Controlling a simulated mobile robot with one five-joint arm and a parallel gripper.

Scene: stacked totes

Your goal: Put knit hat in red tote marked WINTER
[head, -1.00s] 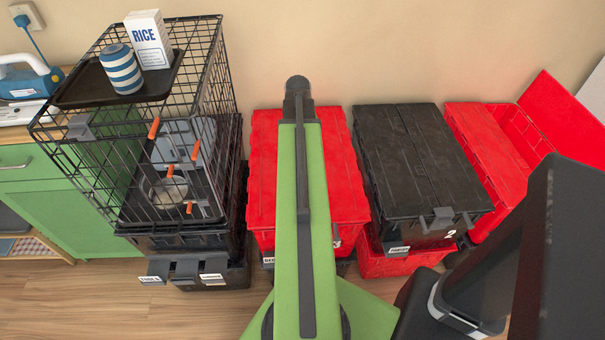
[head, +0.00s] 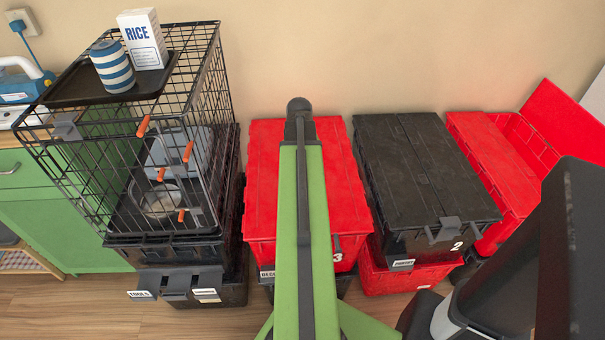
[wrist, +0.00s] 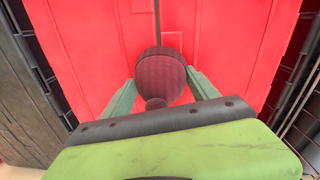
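The knit hat (wrist: 160,78), maroon with a pompom toward the camera, shows in the wrist view. My gripper (wrist: 162,88) has a finger against each side of it and holds it above a red lid. In the head view my green arm hides the hat and fingers. I cannot read WINTER on any tote. A red tote marked 3 (head: 265,190) stands under my arm with its lid shut. Another red tote (head: 395,282) sits beneath a black one, its small label unreadable. A third red tote (head: 495,165), at right, has a raised lid flap; its front is hidden.
A black tote marked 2 (head: 425,175) tops the middle-right stack. A wire crate (head: 180,150) at left carries a dark tray (head: 75,92) with a striped jar (head: 112,68) and a RICE box (head: 142,40). A green cabinet (head: 60,225) stands far left. Wooden floor shows in front.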

